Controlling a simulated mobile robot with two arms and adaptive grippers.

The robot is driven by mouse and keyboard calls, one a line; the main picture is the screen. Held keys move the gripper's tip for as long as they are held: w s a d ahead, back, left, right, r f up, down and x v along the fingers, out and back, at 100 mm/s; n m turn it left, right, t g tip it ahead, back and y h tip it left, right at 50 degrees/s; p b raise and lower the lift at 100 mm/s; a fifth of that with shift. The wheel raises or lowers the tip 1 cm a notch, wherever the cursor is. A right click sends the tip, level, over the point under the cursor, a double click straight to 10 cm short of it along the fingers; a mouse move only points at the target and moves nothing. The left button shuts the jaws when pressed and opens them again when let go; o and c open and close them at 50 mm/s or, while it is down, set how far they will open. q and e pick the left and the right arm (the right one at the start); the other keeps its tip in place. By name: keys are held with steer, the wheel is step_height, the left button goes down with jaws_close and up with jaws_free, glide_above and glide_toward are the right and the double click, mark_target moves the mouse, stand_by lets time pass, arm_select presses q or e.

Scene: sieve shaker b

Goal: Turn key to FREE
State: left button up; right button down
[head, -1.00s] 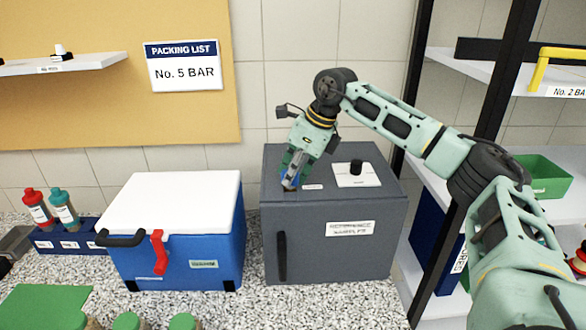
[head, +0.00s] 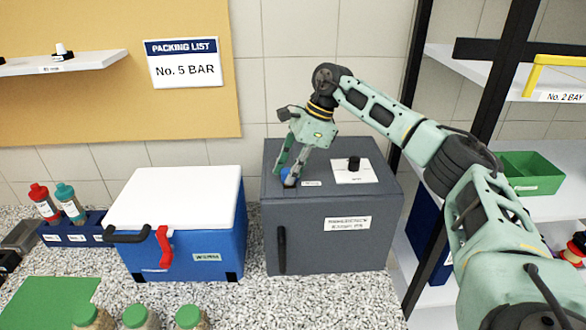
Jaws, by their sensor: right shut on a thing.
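A grey cabinet (head: 303,233) stands on the counter with a dark vertical handle and a label on its front. My right gripper (head: 289,177) points down at the left part of the cabinet's top. It is shut on a small blue thing, seemingly the key (head: 289,181), mostly hidden by the fingers. A small white label (head: 311,183) lies just right of it; its text is too small to read. A white plate with a black knob (head: 354,163) is farther right on the top. My left gripper is not in view.
A blue cooler (head: 212,237) with a white lid and red latch stands left of the cabinet. Jars with green lids (head: 141,316) are in front. A black-framed shelf with a green bin (head: 530,173) is at the right.

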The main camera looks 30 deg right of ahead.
steer(key=shift+s+a+f, duration=0.15)
steer(key=shift+a+f, duration=0.1)
steer(key=shift+a, duration=0.1)
steer(key=shift+n+g, duration=0.3)
steer(key=shift+n+p, duration=0.3)
steer(key=shift+p, duration=0.05)
steer(key=shift+f, duration=0.1)
steer(key=c, duration=1.9)
jaws_free()
steer(key=shift+a, duration=0.1)
steer(key=o, duration=0.3)
steer(key=shift+s+a+r, duration=0.15)
steer(key=shift+r, duration=0.15)
steer(key=shift+o, duration=0.2)
steer(key=shift+w, duration=0.2)
